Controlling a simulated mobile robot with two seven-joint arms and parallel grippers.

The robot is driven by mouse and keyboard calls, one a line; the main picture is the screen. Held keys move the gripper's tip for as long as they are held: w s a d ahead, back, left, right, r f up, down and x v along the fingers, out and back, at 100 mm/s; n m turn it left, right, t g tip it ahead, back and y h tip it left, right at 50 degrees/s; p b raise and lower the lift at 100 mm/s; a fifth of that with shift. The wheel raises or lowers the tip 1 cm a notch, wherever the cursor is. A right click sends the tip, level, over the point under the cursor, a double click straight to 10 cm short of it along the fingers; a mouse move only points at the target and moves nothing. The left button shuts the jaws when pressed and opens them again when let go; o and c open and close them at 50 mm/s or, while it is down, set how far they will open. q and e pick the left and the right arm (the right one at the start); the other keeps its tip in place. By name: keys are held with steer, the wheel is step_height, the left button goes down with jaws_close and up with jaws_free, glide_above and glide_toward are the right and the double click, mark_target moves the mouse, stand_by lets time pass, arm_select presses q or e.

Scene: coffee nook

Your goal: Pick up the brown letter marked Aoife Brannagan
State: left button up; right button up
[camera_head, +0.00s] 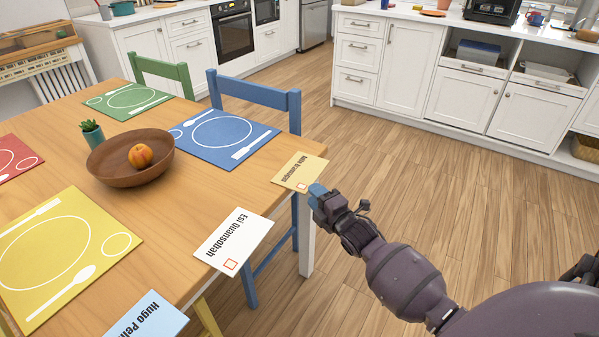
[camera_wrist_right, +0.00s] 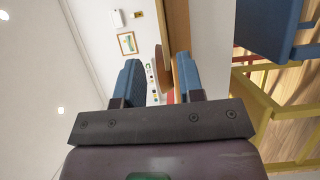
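The brown letter (camera_head: 299,172) lies at the right corner of the wooden table, its right side at or over the table edge. Its small slanted print looks like Aoife Brannagan, and it has a red-outlined square. My right gripper (camera_head: 318,192) has blue fingertips just beside the letter's near right end, off the table edge. In the right wrist view, the fingers (camera_wrist_right: 158,80) stand apart with a gap between them. The table edge (camera_wrist_right: 180,30) shows beyond them; I cannot make out the letter there. My left gripper is not in view.
A white letter, Esi Quansobah (camera_head: 233,242), and a pale blue letter, Hugo (camera_head: 148,318), lie along the near table edge. A wooden bowl (camera_head: 110,170) with a fruit, a small plant (camera_head: 92,134) and coloured placemats are farther left. A blue chair (camera_head: 255,92) stands close behind.

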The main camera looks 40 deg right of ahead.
mark_target(303, 184)
steer(key=w, duration=0.1)
steer(key=w+b, duration=0.1)
steer(key=w, duration=0.1)
steer(key=w+f, duration=0.1)
steer(key=w, duration=0.1)
steer(key=shift+w+d, duration=0.15)
steer(key=shift+w+r, duration=0.1)
steer(key=shift+w, duration=0.15)
steer(key=shift+w+r, duration=0.1)
steer(key=shift+r, duration=0.05)
steer(key=c, duration=0.6)
jaws_close()
